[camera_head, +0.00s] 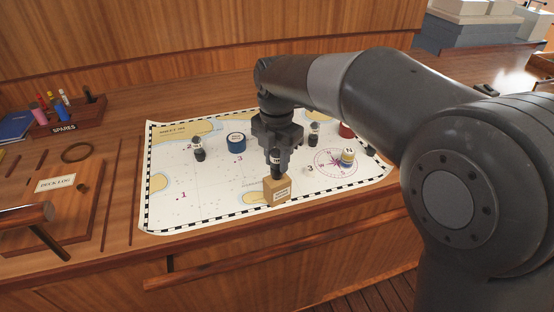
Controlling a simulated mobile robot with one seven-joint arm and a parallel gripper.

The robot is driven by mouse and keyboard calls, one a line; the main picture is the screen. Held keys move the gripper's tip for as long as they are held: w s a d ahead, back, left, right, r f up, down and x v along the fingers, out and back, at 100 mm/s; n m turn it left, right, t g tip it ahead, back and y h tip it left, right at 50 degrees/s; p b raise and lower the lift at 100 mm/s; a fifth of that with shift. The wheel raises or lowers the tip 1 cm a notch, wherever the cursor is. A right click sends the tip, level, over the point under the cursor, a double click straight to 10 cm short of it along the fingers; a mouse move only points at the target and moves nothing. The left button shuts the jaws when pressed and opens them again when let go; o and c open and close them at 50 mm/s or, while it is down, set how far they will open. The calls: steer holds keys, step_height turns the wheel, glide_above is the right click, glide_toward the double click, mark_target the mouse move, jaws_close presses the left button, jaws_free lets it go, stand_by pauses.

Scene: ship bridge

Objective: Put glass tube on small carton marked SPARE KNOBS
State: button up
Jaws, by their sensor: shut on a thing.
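A small tan carton (271,190) with a white label stands on the chart near its front edge; the label is too small to read. My gripper (276,151) points down over the carton, shut on a small dark tube with a pale band (276,168), which I take for the glass tube. The tube is roughly upright, with its lower end at the carton's top. I cannot tell whether it touches the carton. The gripper hides the tube's upper part.
The chart (215,206) also bears dark banded pieces (199,152) and (314,138), a blue roll (236,142), a yellow-banded piece (348,158) and a red thing (346,131). The chart's left front is clear.

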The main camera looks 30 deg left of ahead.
steer(key=shift+f, duration=0.3)
steer(key=o, duration=1)
steer(key=shift+f, duration=0.1)
steer(key=shift+c, duration=0.2)
step_height(320, 180, up, 12)
steer(key=shift+r, duration=0.15)
